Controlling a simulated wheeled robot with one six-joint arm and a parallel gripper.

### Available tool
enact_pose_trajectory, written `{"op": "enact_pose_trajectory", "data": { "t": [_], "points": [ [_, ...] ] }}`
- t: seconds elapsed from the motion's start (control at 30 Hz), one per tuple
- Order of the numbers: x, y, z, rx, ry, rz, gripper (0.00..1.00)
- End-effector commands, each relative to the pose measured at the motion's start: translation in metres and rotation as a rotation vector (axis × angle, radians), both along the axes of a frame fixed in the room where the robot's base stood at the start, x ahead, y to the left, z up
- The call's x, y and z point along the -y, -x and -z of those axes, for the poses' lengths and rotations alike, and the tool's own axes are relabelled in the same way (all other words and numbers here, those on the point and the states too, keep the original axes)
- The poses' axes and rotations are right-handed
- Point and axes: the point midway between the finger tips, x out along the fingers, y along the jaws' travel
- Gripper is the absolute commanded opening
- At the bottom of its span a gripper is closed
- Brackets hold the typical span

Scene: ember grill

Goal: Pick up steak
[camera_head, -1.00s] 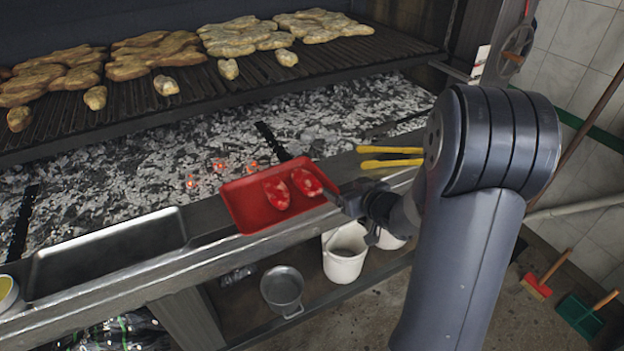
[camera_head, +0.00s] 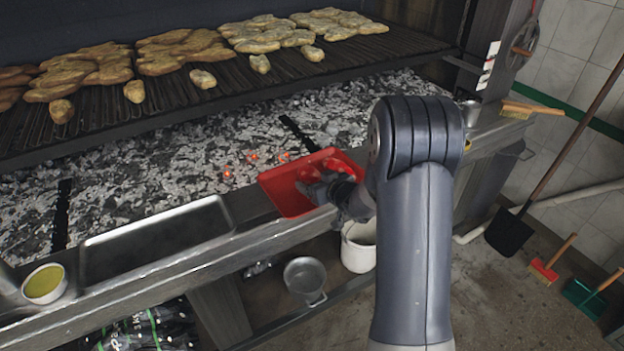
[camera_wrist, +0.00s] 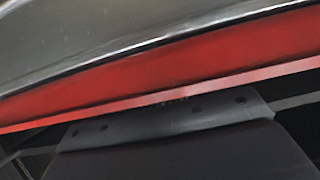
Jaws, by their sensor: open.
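The red tray (camera_head: 282,195) sits on the metal ledge in front of the coals in the head view. Two raw red steaks lie in it, one (camera_head: 339,165) at the right and one (camera_head: 310,174) beside it, both partly hidden by my gripper (camera_head: 312,187). My gripper is low over the tray's front right part, close to the steaks. It is open, with no steak seen lifted; contact cannot be told. The wrist view shows a red band, likely the tray's side (camera_wrist: 160,70), very close, and no steak.
Glowing coals lie behind the tray, under a grate of cooked meat (camera_head: 260,35). A metal pan (camera_head: 155,240) is sunk in the ledge at left, near a bowl of yellow liquid (camera_head: 44,284). A white bucket (camera_head: 358,250) stands below. A brush (camera_head: 530,107) lies at right.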

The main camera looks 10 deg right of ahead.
Motion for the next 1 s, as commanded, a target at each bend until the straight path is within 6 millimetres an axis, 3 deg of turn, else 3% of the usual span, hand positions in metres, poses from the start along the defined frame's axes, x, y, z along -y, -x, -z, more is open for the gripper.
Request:
{"op": "enact_pose_trajectory", "data": {
  "t": [0.37, 1.0],
  "points": [
    [-0.0032, -0.0088, 0.0039, 0.000, 0.000, 0.000, 0.78],
    [-0.0030, -0.0089, 0.0032, 0.001, 0.000, 0.000, 0.27]
  ]
}}
